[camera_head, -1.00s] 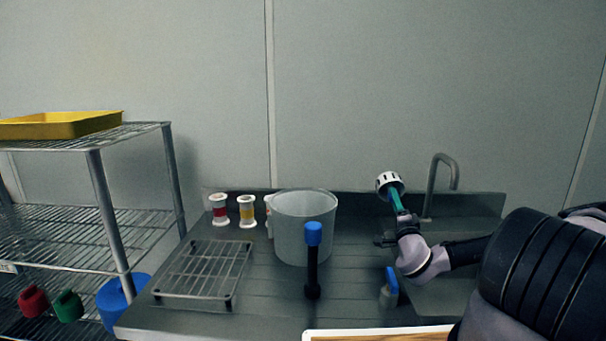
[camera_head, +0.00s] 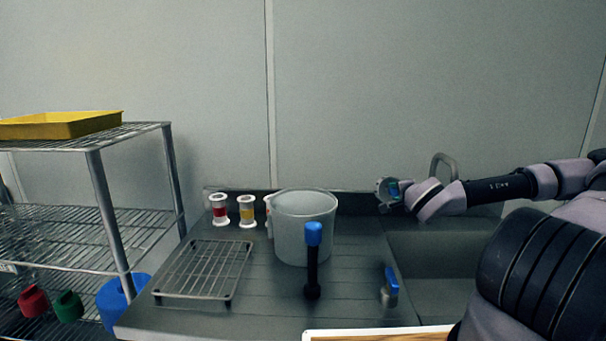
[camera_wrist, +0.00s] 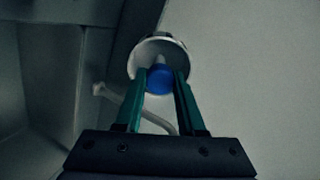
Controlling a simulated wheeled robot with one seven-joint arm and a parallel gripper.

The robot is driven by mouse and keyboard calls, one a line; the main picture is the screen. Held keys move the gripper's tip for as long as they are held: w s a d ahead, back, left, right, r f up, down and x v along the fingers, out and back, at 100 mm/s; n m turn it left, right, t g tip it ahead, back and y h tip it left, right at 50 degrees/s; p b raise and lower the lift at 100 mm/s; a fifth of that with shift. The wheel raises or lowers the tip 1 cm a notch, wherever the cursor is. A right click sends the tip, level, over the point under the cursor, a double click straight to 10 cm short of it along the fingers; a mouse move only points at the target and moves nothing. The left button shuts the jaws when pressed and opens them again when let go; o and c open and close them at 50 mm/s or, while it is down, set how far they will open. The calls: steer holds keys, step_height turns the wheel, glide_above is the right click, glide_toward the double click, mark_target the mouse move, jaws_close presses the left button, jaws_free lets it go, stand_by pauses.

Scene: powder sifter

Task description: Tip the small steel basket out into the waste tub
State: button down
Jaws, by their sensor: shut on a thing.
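The small steel basket (camera_head: 382,190) is held up above the counter near the sink, to the right of the tub. In the wrist view the basket (camera_wrist: 172,43) is a round, pale metal cup with a blue knob (camera_wrist: 160,78) in its middle. My gripper (camera_head: 396,191) is shut on the basket; its green fingers (camera_wrist: 162,80) reach either side of the knob. The exact contact is dark and hard to see. A pale grey tub (camera_head: 300,235), seemingly the waste tub, stands open on the counter. Its inside bottom is hidden.
A black post with a blue cap (camera_head: 313,234) stands in front of the tub. A blue-handled item (camera_head: 391,285) sits by the sink (camera_head: 440,262); a curved tap (camera_head: 440,163) is behind. A wire rack (camera_head: 205,270) and two banded spools (camera_head: 219,209) are left.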

steer(key=shift+r+g, duration=0.35)
steer(key=shift+g, duration=0.55)
steer(key=shift+r+g, duration=0.35)
steer(key=shift+g, duration=0.55)
steer(key=shift+r+g, duration=0.35)
steer(key=shift+g, duration=0.35)
steer(key=shift+r+g, duration=0.3)
steer(key=shift+g, duration=0.7)
steer(key=shift+w+r, duration=0.1)
steer(key=shift+r, duration=0.05)
steer(key=shift+d+r+g, duration=0.1)
steer(key=shift+g, duration=0.6)
steer(key=shift+r, duration=0.1)
steer(key=shift+r+g, duration=0.25)
steer(key=shift+g, duration=0.45)
steer(key=shift+r+g, duration=0.2)
steer(key=shift+g, duration=0.5)
steer(key=shift+r+g, duration=0.3)
steer(key=shift+g, duration=0.5)
steer(key=shift+r+g, duration=0.25)
steer(key=shift+g, duration=0.55)
